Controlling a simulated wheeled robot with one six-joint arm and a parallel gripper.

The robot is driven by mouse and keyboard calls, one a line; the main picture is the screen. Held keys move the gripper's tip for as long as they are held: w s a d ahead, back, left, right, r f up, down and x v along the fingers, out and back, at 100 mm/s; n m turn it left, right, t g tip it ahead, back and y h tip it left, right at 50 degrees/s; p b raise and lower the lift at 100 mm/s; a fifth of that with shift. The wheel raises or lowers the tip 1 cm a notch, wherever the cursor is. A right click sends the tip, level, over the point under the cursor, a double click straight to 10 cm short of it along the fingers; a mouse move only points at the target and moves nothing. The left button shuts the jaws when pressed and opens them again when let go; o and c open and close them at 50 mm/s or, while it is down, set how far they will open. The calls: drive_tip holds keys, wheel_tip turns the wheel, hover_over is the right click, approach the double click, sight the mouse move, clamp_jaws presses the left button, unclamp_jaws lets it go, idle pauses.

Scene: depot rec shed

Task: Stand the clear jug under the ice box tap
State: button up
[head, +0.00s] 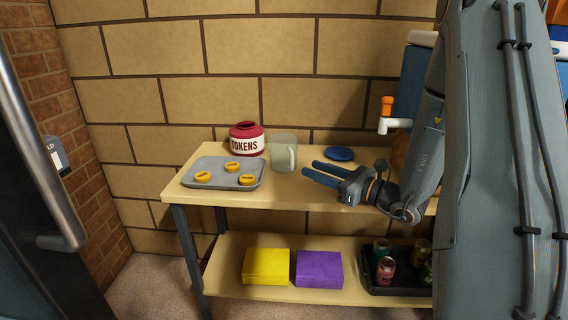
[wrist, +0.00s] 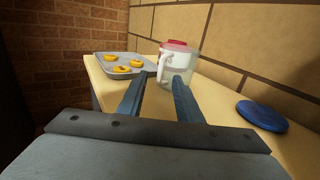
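The tap (head: 388,118), white with an orange top, juts from the blue ice box (head: 412,85) at the right. My arm hides much of the ice box.
A grey tray (head: 212,183) with yellow rings and a red TOKENS jar (head: 246,138) stand left of the jug. A blue disc (head: 340,154) lies near the wall. The lower shelf (head: 225,276) holds yellow and purple blocks and a dark tray of cans.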

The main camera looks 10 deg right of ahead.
sight(286, 155)
drive_tip(key=x, duration=0.7)
drive_tip(key=shift+w+r, duration=0.2)
drive_tip(key=shift+r, duration=0.1)
clamp_jaws()
